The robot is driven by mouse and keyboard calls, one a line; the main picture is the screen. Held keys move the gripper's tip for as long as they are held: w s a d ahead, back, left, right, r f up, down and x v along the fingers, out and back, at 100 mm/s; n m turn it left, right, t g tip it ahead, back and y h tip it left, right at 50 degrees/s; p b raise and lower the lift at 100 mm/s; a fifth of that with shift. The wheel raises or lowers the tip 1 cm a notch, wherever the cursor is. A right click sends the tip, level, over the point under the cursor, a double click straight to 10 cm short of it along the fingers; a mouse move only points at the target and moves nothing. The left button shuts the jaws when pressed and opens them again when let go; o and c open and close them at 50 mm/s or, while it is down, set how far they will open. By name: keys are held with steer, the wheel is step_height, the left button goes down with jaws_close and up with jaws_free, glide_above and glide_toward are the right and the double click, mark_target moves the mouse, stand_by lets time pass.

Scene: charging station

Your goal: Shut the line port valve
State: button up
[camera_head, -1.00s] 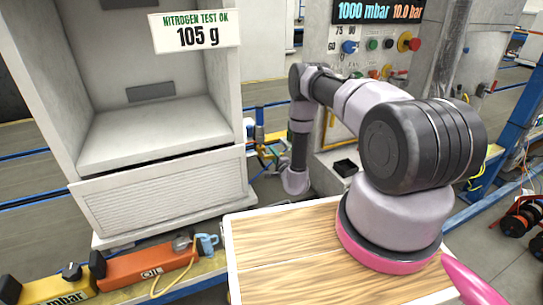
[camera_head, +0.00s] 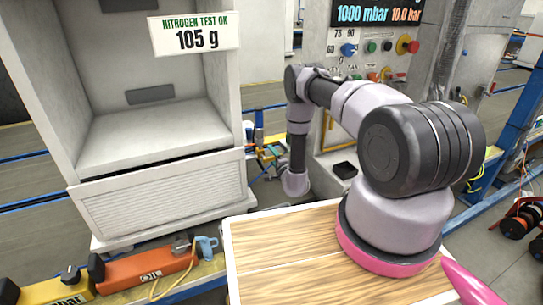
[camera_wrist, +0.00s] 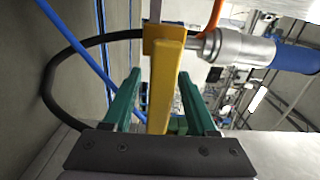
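In the wrist view my gripper (camera_wrist: 160,74) has two green fingers spread apart. A yellow lever (camera_wrist: 164,90), apparently the line port valve's handle, runs lengthwise between them. A gap shows on each side of the lever, so the fingers do not appear closed on it. The lever's upper end meets a silver metal fitting (camera_wrist: 235,46) with a blue sleeve (camera_wrist: 285,56) to its right. In the head view the gripper is small and partly hidden behind my arm, near the blue and yellow parts (camera_head: 268,152) beside the white cabinet.
A black hose (camera_wrist: 50,75) and an orange hose (camera_wrist: 214,14) pass close to the fitting in the wrist view. In the head view, a white cabinet (camera_head: 165,195) stands left of my arm. A control panel (camera_head: 375,55) and a small black tray (camera_head: 345,169) stand behind it.

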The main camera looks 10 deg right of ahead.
steer(key=shift+s, duration=0.1)
steer(key=s+d, duration=0.2)
steer(key=s, duration=0.8)
steer(key=shift+s, duration=0.25)
